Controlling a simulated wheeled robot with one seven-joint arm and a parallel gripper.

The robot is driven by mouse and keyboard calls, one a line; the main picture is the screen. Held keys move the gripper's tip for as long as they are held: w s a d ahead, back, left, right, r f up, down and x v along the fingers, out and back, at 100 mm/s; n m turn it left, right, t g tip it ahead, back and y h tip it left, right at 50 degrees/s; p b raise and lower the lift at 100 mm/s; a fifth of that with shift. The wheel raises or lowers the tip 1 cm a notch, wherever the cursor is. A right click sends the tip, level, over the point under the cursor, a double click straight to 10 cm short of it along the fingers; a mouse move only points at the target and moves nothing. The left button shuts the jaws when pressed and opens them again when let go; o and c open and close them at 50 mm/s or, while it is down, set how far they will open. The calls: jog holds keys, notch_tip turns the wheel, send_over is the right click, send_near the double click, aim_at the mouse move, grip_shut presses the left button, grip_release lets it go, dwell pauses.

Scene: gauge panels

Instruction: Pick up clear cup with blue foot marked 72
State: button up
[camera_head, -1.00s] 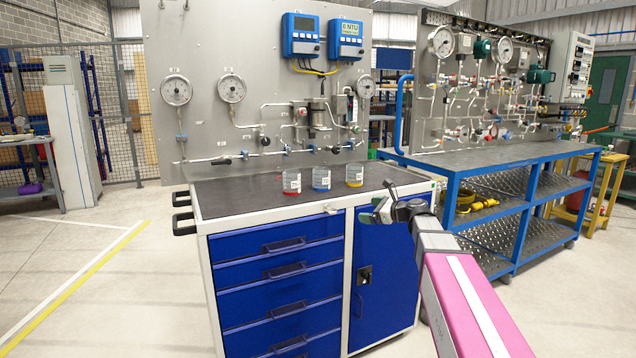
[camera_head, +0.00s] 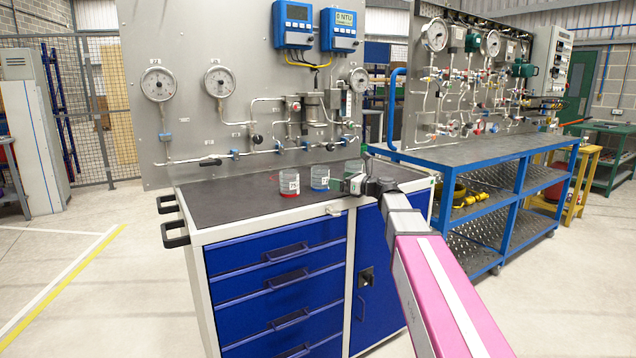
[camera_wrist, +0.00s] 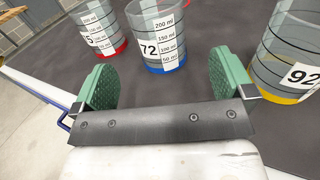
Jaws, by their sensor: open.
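The clear cup with the blue foot (camera_wrist: 160,42) stands upright on the dark worktop, with 72 on its label in the wrist view. It also shows in the head view (camera_head: 320,178), just left of my gripper. My gripper (camera_wrist: 163,82) is open, its two green pads apart and nothing between them. The cup stands ahead of the pads, roughly in line with the gap. In the head view my gripper (camera_head: 352,183) is low over the worktop at the right of the cups.
A red-footed cup (camera_wrist: 97,28) stands left of the blue-footed one. A yellow-footed cup (camera_wrist: 288,55) marked 92 stands close to my right pad. The dark worktop (camera_head: 230,200) is clear at its left. A panel with gauges and pipes (camera_head: 190,130) rises behind.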

aim_at(320, 175)
jog(key=x, duration=0.9)
jog(key=shift+a+r, duration=0.1)
jog(key=shift+a, duration=0.2)
jog(key=c, duration=1)
